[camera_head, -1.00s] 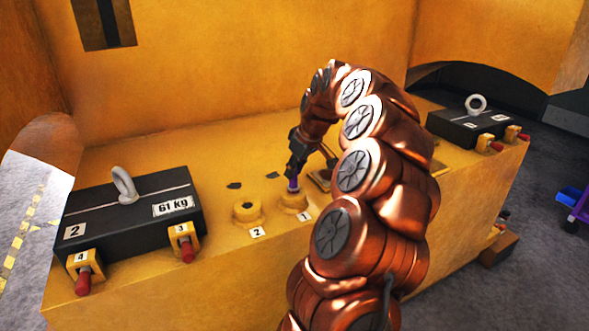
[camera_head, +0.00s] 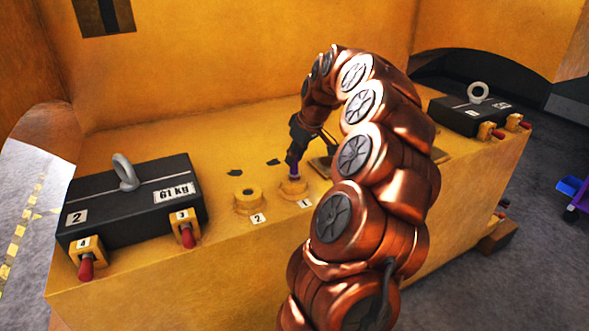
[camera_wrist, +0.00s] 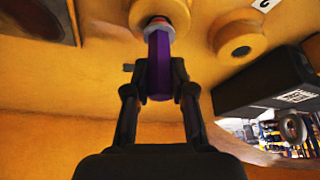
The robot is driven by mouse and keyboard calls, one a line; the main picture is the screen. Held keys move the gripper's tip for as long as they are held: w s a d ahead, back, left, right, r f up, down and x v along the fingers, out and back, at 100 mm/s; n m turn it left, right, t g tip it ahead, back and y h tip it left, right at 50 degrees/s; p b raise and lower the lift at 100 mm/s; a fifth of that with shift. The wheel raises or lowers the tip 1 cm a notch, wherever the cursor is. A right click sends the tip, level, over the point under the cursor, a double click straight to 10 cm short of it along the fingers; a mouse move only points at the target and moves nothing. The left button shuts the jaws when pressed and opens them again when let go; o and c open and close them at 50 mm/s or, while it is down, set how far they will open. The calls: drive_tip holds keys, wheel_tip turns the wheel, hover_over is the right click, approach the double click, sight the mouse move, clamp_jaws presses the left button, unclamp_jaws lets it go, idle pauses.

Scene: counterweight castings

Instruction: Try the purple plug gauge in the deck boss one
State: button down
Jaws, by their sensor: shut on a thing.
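The purple plug gauge (camera_wrist: 159,65) is held between the two fingers of my gripper (camera_wrist: 160,92). In the head view the gauge (camera_head: 294,171) shows as a short purple piece below my gripper (camera_head: 295,163). Its far end, with a pale collar, is at the mouth of deck boss one (camera_head: 292,188), the round yellow boss by the "1" label. In the wrist view boss one (camera_wrist: 178,10) is at the top, and the collar overlaps its opening. How far the end is inside is hidden.
Deck boss two (camera_head: 248,201) stands close to the left of boss one. A black 61 kg counterweight (camera_head: 130,205) with a lifting eye sits further left, with red-handled latches in front. Another black casting (camera_head: 465,116) is at the right. Yellow wall stands behind.

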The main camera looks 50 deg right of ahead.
drive_tip(key=shift+r+p, duration=0.65)
drive_tip(key=shift+r, duration=1.85)
